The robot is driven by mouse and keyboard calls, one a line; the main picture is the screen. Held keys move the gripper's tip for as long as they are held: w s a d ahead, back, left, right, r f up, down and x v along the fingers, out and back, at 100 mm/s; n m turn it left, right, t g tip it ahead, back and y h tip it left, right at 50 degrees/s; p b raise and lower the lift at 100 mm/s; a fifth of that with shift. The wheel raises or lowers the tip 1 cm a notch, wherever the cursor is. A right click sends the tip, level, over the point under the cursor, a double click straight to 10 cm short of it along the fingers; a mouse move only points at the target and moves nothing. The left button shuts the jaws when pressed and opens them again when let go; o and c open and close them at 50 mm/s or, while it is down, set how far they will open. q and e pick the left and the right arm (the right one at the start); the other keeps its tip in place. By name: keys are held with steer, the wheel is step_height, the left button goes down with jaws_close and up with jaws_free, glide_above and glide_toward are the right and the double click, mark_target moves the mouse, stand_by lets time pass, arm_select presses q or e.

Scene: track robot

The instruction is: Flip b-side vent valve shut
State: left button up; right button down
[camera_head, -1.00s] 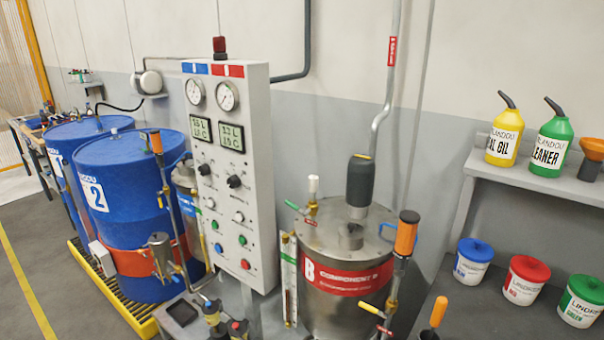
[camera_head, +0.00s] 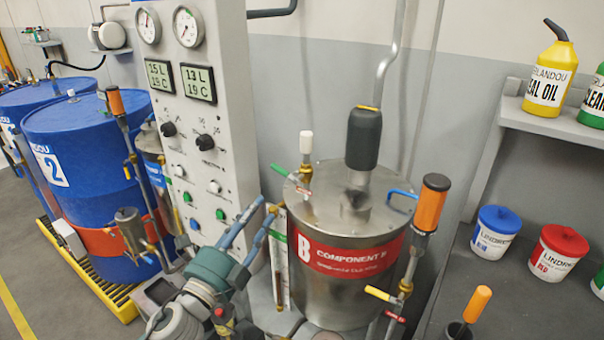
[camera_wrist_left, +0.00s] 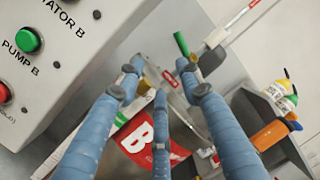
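The B-side vent valve (camera_head: 306,172) stands on the left part of the steel component B tank's lid (camera_head: 330,190). It has a white cap, a brass body and a small red tag. Its lever with a green grip (camera_head: 279,170) points out to the left. In the left wrist view the green grip (camera_wrist_left: 181,43) shows beyond the fingertips. My left gripper (camera_head: 267,208) has its blue fingers spread and empty. It is below and left of the valve, beside the tank and apart from the lever. My right gripper is not in view.
The control panel (camera_head: 215,120) stands close on the left of my left gripper. A clear sight tube (camera_head: 279,262) is on the tank's left side. An orange-handled pump (camera_head: 431,205) and a yellow-handled valve (camera_head: 380,294) are on its right. Blue drums (camera_head: 80,150) stand far left.

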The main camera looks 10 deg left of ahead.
mark_target(283, 174)
arm_select(q)
steer(key=shift+m+t+h, duration=0.3)
steer(key=shift+m+h, duration=0.1)
steer(key=shift+m, duration=0.1)
steer(key=w+d+r+p, duration=0.1)
steer(key=w, duration=0.2)
steer(key=w+d+r+p, duration=0.1)
steer(key=w+r, duration=0.1)
steer(key=w, duration=0.1)
steer(key=w+d+r+p, duration=0.1)
steer(key=w+r, duration=0.1)
steer(key=w, duration=0.1)
steer(key=shift+w+d+r, duration=0.25)
steer(key=shift+w+d, duration=0.1)
jaws_close()
